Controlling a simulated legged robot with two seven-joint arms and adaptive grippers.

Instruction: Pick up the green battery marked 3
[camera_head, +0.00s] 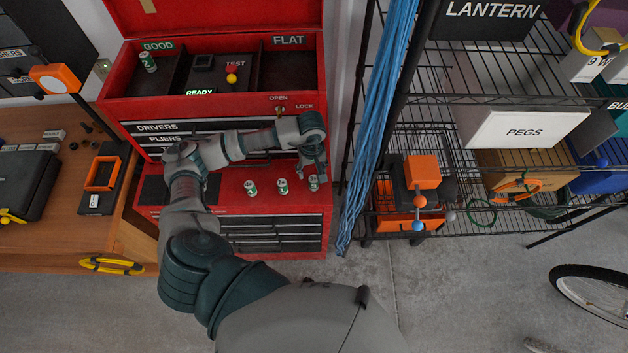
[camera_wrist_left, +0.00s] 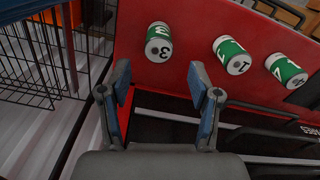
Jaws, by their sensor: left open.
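The green and white battery marked 3 (camera_wrist_left: 158,42) stands on the red ledge of the tool chest, its number readable in the left wrist view. In the head view this battery (camera_head: 314,184) is the rightmost of a row of three, partly covered by my gripper. My left gripper (camera_head: 313,168) is open just above and behind it. In the left wrist view the open fingers (camera_wrist_left: 160,100) are empty, with the battery ahead of the gap, apart from both fingers. My right gripper is not in view.
Two more green batteries, the middle one (camera_head: 283,186) and the left one (camera_head: 251,188), stand on the red ledge (camera_head: 230,205). Another battery (camera_head: 148,61) is in the GOOD compartment. A wire rack (camera_head: 465,150) and hanging blue cables (camera_head: 378,130) stand close on the right.

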